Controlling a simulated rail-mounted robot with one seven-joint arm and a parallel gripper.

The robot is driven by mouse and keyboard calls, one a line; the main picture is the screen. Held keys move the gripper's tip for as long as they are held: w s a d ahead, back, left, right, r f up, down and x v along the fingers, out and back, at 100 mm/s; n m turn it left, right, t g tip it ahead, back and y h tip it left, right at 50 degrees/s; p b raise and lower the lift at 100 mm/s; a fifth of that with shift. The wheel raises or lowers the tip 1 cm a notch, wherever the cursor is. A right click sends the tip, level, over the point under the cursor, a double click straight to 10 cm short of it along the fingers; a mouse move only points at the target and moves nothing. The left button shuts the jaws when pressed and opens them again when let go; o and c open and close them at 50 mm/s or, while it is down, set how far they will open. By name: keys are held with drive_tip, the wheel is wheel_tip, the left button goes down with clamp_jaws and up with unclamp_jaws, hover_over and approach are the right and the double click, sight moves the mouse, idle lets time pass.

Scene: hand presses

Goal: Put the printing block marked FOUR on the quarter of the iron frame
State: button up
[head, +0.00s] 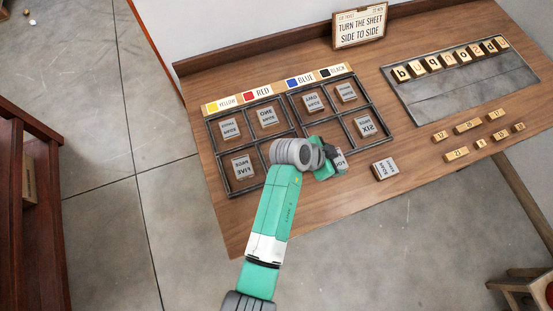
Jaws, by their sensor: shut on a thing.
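The iron frame (226,194) lies on the wooden table, divided into cells below a strip of colour labels. My gripper (335,165) is at the front part of the frame, below the blue label's column. It is shut on a pale printing block (341,158), whose visible letters look like the start of FOUR. My gripper and wrist hide part of this block and of the cells around it. I cannot tell whether the block touches the frame or is held above it.
Printing blocks sit in the back cells; the FIVE block (243,167) and SIX block (366,126) sit in front cells. A loose block (384,170) lies right of the frame. A type tray (430,100), small wooden pieces (457,154) and a sign (360,28) are farther off.

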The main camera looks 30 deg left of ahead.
drive_tip(key=shift+d, duration=0.1)
drive_tip(key=a, duration=0.5)
drive_tip(key=s+a+f, duration=0.1)
drive_tip(key=a, duration=0.4)
drive_tip(key=s+a+b, duration=0.1)
drive_tip(key=a, duration=0.4)
drive_tip(key=shift+s+a+f, duration=0.2)
drive_tip(key=shift+a, duration=0.15)
drive_tip(key=shift+f+b, duration=0.5)
drive_tip(key=shift+f, duration=1.4)
drive_tip(key=o, duration=1)
